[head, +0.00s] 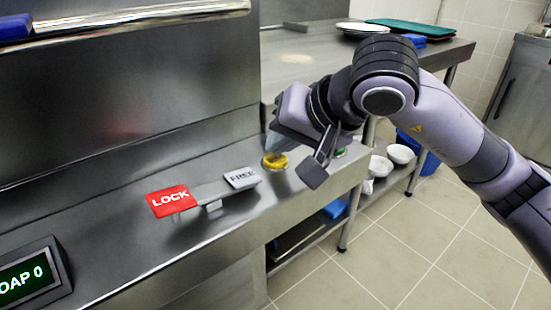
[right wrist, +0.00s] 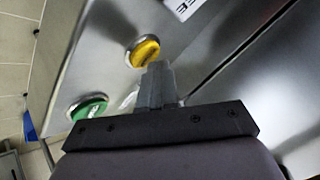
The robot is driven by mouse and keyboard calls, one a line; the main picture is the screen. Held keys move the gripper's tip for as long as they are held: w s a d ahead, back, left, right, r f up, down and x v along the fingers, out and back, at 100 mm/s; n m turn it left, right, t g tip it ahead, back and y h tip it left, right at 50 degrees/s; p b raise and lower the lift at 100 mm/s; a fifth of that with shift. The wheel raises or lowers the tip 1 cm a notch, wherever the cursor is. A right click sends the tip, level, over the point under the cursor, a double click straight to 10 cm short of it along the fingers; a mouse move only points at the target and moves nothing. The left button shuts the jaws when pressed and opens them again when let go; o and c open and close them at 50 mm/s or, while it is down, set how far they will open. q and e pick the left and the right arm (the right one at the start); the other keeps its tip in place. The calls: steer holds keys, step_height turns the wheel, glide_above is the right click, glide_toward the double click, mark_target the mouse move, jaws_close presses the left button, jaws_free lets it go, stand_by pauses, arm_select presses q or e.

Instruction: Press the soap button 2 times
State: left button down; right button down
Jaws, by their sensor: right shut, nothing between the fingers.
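A round yellow button (head: 275,161) sits on the steel ledge; it also shows in the right wrist view (right wrist: 145,51). A round green button (right wrist: 88,108) sits beside it, mostly hidden behind my arm in the head view (head: 340,153). I cannot read a label on either button. My left gripper is out of view.
A lever plate on the ledge has a red LOCK end (head: 171,200) and a grey FREE end (head: 242,178). A steel table (head: 300,60) behind holds plates and trays. White bowls (head: 400,153) stand on a lower shelf. The tiled floor at right is clear.

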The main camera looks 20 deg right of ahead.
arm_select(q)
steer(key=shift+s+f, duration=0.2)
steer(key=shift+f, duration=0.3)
arm_select(e)
steer(key=shift+f, duration=0.1)
arm_select(q)
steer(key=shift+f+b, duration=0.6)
steer(key=shift+b, duration=0.05)
arm_select(e)
steer(key=shift+f, duration=0.5)
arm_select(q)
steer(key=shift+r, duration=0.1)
arm_select(e)
steer(key=shift+r, duration=0.1)
steer(key=shift+r+p, duration=0.6)
steer(key=shift+r, duration=0.2)
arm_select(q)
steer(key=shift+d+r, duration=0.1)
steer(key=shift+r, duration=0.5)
arm_select(e)
steer(key=shift+r, duration=0.1)
